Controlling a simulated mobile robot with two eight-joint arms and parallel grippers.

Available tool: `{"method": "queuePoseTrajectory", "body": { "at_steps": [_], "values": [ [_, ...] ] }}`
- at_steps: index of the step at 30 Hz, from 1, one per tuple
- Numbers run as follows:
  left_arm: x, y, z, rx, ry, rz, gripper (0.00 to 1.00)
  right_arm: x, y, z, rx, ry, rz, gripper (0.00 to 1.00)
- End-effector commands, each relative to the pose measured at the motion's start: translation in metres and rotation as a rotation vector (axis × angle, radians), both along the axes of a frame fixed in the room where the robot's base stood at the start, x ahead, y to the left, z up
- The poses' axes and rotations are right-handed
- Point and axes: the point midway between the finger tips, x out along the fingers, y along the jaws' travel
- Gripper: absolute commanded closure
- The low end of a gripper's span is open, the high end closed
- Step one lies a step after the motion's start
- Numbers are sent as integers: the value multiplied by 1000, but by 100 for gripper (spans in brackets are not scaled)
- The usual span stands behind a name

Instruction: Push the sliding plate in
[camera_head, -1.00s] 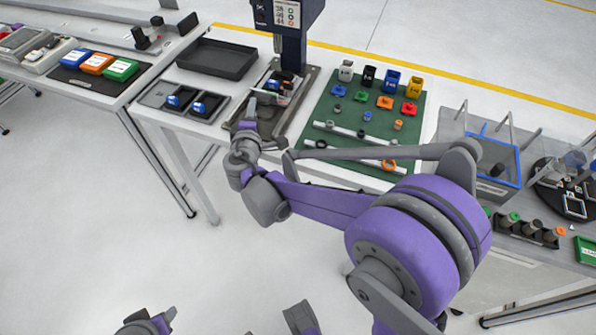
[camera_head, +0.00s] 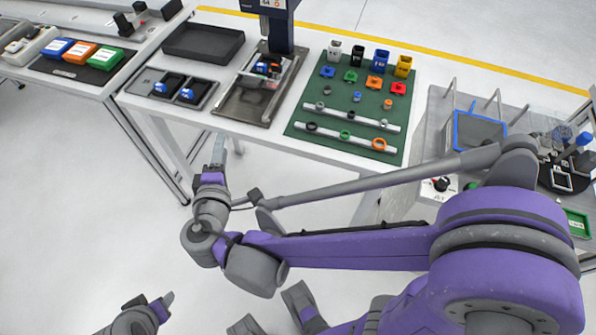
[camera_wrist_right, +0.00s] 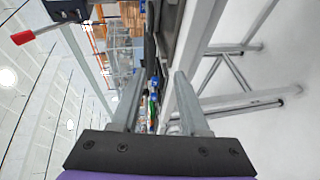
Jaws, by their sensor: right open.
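The sliding plate (camera_head: 266,70), a grey plate carrying small blue and orange parts, sits on the flat grey base (camera_head: 242,106) under the dark blue press (camera_head: 276,30). My right gripper (camera_head: 219,150) is in front of the table's near edge, below the base, apart from the plate. In the right wrist view its two fingers (camera_wrist_right: 157,100) are spread with nothing held between them. My left gripper (camera_head: 165,301) shows only partly at the bottom left, away from the table; its jaw opening cannot be made out.
A black tray (camera_head: 203,42) and a holder with two blue-black parts (camera_head: 172,88) lie left of the press. A green mat (camera_head: 330,90) with coloured parts and rails lies right. A red-tipped lever (camera_wrist_right: 24,37) shows in the wrist view. Floor in front is free.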

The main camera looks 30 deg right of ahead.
Motion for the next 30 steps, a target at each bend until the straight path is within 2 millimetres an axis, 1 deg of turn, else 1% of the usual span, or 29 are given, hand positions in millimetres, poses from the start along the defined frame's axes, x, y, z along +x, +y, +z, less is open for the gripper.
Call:
{"method": "queuePoseTrajectory", "body": {
  "at_steps": [3,8,11,15,18,24,30],
  "values": [
    [0,0,11,0,-3,0,50,-8,-22,-1,63,54,-44,55],
    [1,0,22,0,-7,0,50,-22,-48,-6,162,126,-105,55],
    [2,0,30,0,-9,0,50,-33,-63,-10,237,173,-145,55],
    [3,0,43,0,-14,0,50,-53,-83,-15,361,239,-207,55],
    [5,0,53,0,-17,0,50,-69,-94,-17,456,281,-253,55],
    [8,0,72,0,-24,0,50,-101,-106,-18,665,346,-338,55],
    [12,0,91,0,-32,0,50,-128,-106,-14,872,382,-406,55]
  ]
}}
